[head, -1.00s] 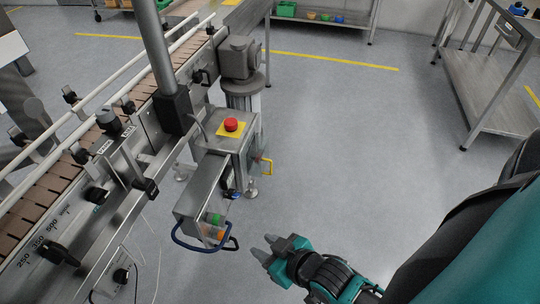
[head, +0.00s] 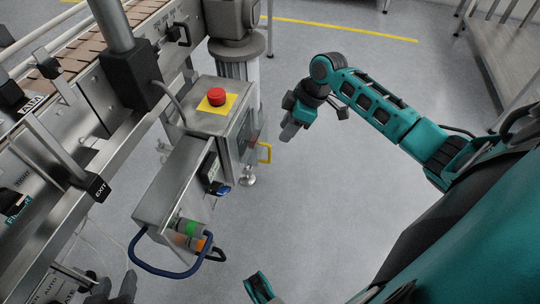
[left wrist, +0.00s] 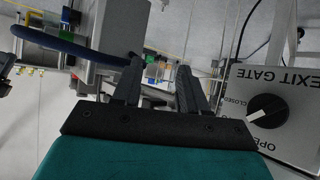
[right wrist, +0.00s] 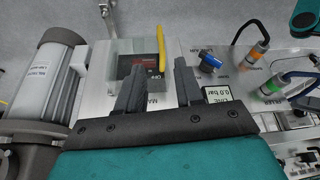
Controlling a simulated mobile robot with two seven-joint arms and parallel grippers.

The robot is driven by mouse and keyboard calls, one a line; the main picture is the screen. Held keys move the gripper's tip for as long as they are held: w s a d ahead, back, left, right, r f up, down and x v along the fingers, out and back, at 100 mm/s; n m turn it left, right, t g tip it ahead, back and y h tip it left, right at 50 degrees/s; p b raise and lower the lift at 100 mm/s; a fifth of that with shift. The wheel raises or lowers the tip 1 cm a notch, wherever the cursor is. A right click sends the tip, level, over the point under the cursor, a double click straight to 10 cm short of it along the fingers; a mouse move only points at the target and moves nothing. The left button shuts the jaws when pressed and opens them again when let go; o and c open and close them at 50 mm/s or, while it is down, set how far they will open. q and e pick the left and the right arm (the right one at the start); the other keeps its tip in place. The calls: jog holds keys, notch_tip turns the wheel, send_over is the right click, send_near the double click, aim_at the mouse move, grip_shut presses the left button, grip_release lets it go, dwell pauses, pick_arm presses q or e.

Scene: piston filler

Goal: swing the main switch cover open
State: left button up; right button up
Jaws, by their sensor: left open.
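The main switch cover is a clear box with a yellow handle (head: 265,153) on the right face of the steel control box (head: 168,178). In the right wrist view the clear cover (right wrist: 122,47) appears to sit over the dark switch, with the yellow handle (right wrist: 161,46) at its edge. My right gripper (head: 290,131) is right of the handle, apart from it in the head view. In its wrist view its open, empty fingers (right wrist: 159,67) point at the cover and partly hide the switch plate. My left gripper (head: 113,289) is open and empty at the bottom left.
A red emergency button (head: 216,96) tops the box. A blue hose (head: 160,272) and coloured fittings (head: 190,232) project from its near end. The conveyor (head: 62,62) runs along the left. A motor (right wrist: 50,80) shows left of the cover.

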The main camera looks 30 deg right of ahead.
aim_at(270, 160)
jog(key=b+x, duration=0.4)
jog(key=x, duration=0.7)
jog(key=shift+s, duration=0.1)
jog(key=shift+a+f, duration=0.15)
jog(key=shift+f, duration=0.25)
pick_arm(q)
jog(key=shift+w+d+f+h, duration=0.1)
jog(key=shift+d+f+h, duration=0.05)
jog(key=shift+d+f, duration=0.35)
jog(key=shift+d+f+h, duration=0.15)
jog(key=shift+d+f, duration=0.1)
jog(key=shift+f, duration=0.35)
pick_arm(e)
jog(key=c, duration=0.6)
pick_arm(q)
jog(key=shift+a+f, duration=0.15)
jog(key=shift+f, duration=0.05)
pick_arm(e)
grip_shut()
